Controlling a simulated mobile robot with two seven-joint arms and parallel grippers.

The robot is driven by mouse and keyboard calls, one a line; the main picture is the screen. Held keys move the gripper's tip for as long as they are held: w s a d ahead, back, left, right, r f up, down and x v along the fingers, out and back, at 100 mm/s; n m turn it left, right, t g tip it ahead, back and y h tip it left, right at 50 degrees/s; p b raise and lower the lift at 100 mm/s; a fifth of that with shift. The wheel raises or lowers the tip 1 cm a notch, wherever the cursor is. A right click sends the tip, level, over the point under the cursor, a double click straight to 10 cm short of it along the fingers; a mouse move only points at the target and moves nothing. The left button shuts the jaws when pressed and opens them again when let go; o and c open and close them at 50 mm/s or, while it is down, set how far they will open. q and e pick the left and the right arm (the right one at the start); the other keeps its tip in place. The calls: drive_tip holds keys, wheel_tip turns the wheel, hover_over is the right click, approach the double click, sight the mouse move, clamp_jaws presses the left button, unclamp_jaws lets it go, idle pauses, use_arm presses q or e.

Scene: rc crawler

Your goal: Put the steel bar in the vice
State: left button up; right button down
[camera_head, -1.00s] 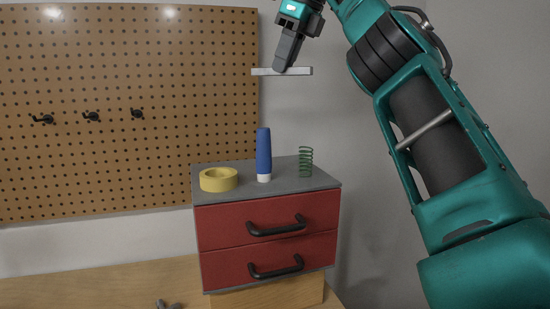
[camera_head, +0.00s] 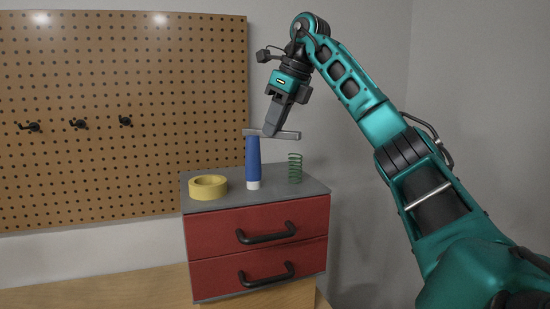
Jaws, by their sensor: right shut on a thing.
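The steel bar (camera_head: 288,135) is a thin grey bar, held about level in front of the wall, above the red drawer unit. My right gripper (camera_head: 271,130) comes down from above and is shut on the bar near its middle. In the picture the bar overlaps the top end of a blue bottle-like tube; I cannot tell whether they touch. The vice is not in view. My left gripper is not in view.
A red drawer unit (camera_head: 212,230) with a grey top stands on the wooden bench (camera_head: 90,292). On it are a yellow tape roll (camera_head: 208,188), the blue tube (camera_head: 253,164) and a green spring (camera_head: 295,168). A pegboard (camera_head: 120,80) with black hooks is behind at left.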

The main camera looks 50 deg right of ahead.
sight(269, 173)
wheel_tip(269, 173, down, 8)
drive_tip(key=shift+r+b, duration=0.1)
drive_tip(key=shift+b, duration=0.8)
drive_tip(key=shift+r, duration=0.1)
drive_tip(key=c, duration=1.5)
unclamp_jaws()
drive_tip(key=shift+f, duration=0.2)
drive_tip(key=o, duration=0.4)
drive_tip(key=shift+r, duration=0.1)
